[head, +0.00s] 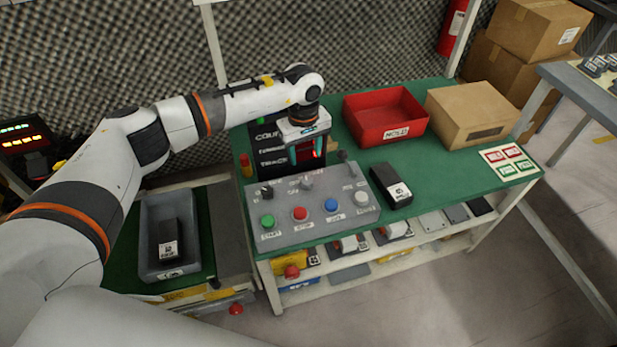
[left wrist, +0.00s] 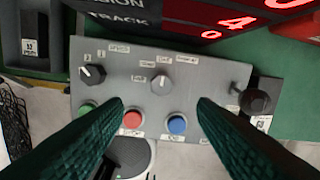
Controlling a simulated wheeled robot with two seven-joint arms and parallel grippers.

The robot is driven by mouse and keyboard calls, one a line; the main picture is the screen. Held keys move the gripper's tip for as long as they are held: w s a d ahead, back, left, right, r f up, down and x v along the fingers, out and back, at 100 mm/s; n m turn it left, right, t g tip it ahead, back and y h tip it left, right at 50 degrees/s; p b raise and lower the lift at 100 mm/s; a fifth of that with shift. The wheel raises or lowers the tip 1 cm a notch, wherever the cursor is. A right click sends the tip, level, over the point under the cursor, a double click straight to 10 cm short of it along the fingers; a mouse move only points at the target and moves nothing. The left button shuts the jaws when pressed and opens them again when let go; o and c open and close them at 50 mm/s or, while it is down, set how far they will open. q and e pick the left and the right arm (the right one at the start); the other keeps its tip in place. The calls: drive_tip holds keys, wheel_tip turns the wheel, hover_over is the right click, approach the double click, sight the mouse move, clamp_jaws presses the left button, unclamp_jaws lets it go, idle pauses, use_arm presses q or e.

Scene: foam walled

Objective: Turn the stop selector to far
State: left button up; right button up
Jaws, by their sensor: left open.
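The grey control panel (head: 325,217) stands on the green bench; it also shows in the left wrist view (left wrist: 125,62). On it are a grey knob (head: 306,184) with several small labels around it and a black knob (head: 267,191) to its left. In the left wrist view the grey knob (left wrist: 162,84) is near the middle, its pointer roughly upward, and the black knob (left wrist: 92,74) is at left. Label text is too small to read surely. My left gripper (left wrist: 160,104) is open and empty above the panel, its fingers either side of the grey knob, apart from it. My right gripper is out of view.
Green (head: 267,221), red (head: 299,214), blue (head: 331,205) and white (head: 361,198) buttons line the panel front. A black lever (left wrist: 256,101) rises at its right. A dark display (head: 272,150) stands behind. A black box (head: 391,186) and red bin (head: 386,116) are right.

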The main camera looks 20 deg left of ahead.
sight(307, 181)
use_arm(q)
drive_tip(key=f, duration=1.1)
drive_tip(key=shift+w+d, duration=0.1)
drive_tip(key=shift+d, duration=0.15)
drive_tip(key=shift+r, duration=0.1)
drive_tip(key=shift+c, duration=0.5)
drive_tip(key=c, duration=0.9)
